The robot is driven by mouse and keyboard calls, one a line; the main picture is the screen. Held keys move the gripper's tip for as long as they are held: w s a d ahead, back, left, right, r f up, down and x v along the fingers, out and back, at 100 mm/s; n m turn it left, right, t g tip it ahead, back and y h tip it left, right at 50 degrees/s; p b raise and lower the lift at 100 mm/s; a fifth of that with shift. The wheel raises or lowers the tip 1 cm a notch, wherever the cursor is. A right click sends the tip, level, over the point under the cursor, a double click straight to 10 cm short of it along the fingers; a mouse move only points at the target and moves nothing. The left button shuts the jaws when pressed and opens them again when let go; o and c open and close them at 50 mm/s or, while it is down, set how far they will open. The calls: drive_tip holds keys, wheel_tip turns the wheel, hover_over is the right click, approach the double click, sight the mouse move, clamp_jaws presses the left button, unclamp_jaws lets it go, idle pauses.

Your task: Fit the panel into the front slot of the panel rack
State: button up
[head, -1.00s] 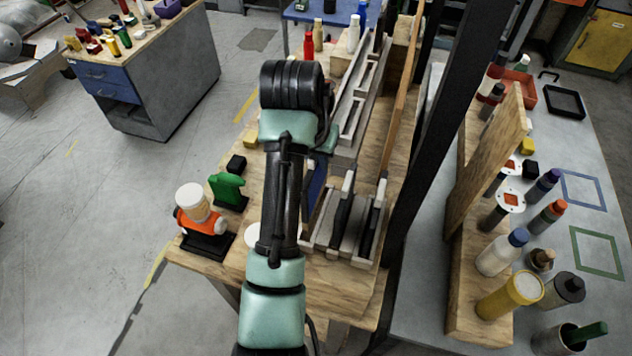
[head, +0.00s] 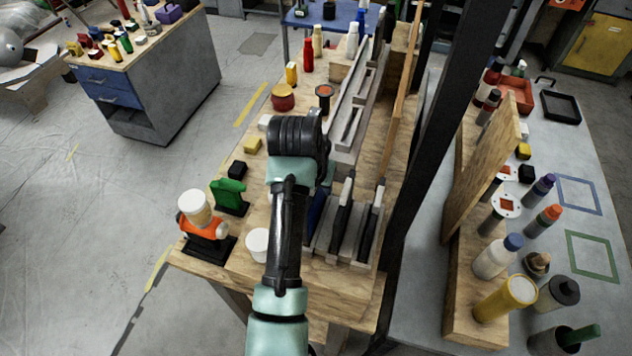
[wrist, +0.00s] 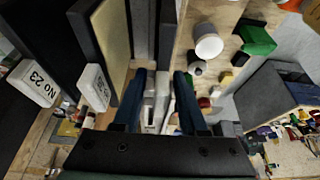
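The panel rack (head: 323,238) is a grey slotted frame on the wooden table, right of my arm. Two dark upright panels with white labels stand in it, a left one (head: 342,215) and a right one (head: 371,222). In the wrist view, label plates (wrist: 95,88) sit at their ends; one reads "No 23". An empty-looking grey channel (wrist: 143,30) lies beside the nearer panel.
A long grey rail (head: 350,105) runs behind the rack. A dark post (head: 425,130) rises to the right.

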drive_tip(key=v, duration=1.1)
drive_tip(key=shift+r+b, duration=0.1)
drive_tip(key=shift+b, duration=0.25)
drive_tip(key=shift+s+r+p, duration=0.3)
drive_tip(key=shift+r+p, duration=0.05)
drive_tip(key=shift+r, duration=0.2)
